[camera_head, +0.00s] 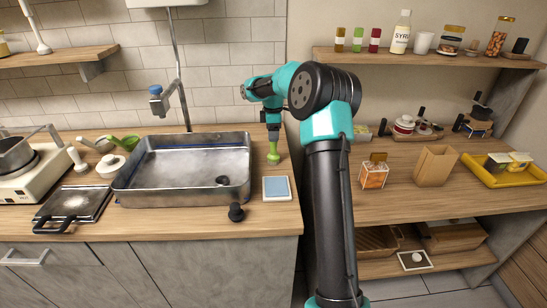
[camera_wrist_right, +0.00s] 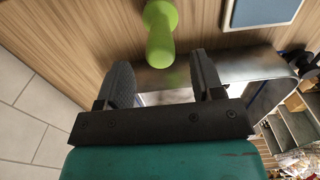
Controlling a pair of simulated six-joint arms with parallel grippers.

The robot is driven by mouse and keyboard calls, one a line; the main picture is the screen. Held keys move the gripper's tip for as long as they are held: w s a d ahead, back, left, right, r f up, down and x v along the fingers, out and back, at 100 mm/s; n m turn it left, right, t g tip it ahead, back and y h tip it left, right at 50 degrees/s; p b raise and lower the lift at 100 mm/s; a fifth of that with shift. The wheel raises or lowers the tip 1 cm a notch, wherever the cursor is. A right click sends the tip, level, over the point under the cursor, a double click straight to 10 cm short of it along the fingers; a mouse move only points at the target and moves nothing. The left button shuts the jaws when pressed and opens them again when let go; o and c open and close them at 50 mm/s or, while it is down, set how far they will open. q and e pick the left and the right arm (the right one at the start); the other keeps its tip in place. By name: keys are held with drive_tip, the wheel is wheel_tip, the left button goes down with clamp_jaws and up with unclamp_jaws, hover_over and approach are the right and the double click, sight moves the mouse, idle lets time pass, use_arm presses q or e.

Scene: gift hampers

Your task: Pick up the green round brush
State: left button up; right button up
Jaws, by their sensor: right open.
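The green round brush (camera_head: 273,153) stands upright on the wooden counter, to the right of the sink. In the right wrist view the brush (camera_wrist_right: 160,34) shows lime green, with a rounded end and a narrower part pointing between my fingers. My right gripper (camera_head: 273,131) is directly above the brush in the head view. In the right wrist view my right gripper (camera_wrist_right: 163,72) is open, with one dark finger on each side of the brush's line. I cannot tell whether the fingers touch it. My left gripper is not in view.
The metal sink (camera_head: 120,188) is left of the brush. A blue-and-white square pad (camera_head: 277,188) lies in front, with a black stopper (camera_head: 236,212) beside it. The counter's right edge is close by. A wooden shelf unit (camera_head: 405,203) stands further right.

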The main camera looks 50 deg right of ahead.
sight(273, 150)
drive_tip(key=shift+s+f, duration=0.1)
drive_tip(key=shift+f, duration=2.5)
drive_tip(key=c, duration=1)
